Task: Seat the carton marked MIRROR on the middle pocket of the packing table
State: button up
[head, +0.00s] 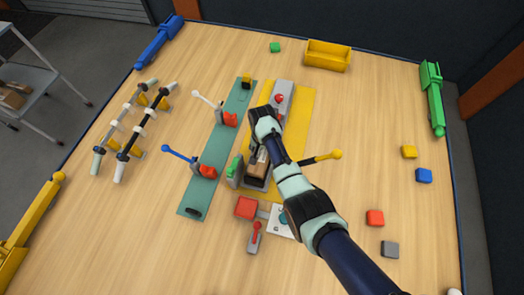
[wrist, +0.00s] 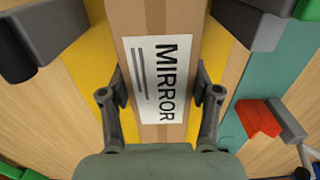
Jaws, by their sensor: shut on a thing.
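The brown carton marked MIRROR (wrist: 154,75) fills the middle of the wrist view, with a white label on its upper face. My gripper (wrist: 160,92) has one finger on each side of it and is shut on it. In the head view the carton (head: 258,171) is partly hidden by my gripper (head: 259,156) and arm. It is over the yellow plate (head: 304,112), beside a grey block with a green top (head: 235,170). I cannot tell whether it touches what is under it. No pocket can be made out clearly as the middle one.
A teal strip (head: 215,150) with red-tipped clamps lies left of the yellow plate. A red block (head: 246,207) and red-handled lever (head: 255,236) stand in front. A yellow bin (head: 327,56) is at the back.

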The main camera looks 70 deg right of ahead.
jog(key=o, duration=1.5)
notch_tip(320, 180, up, 12)
jog(key=shift+r, duration=0.1)
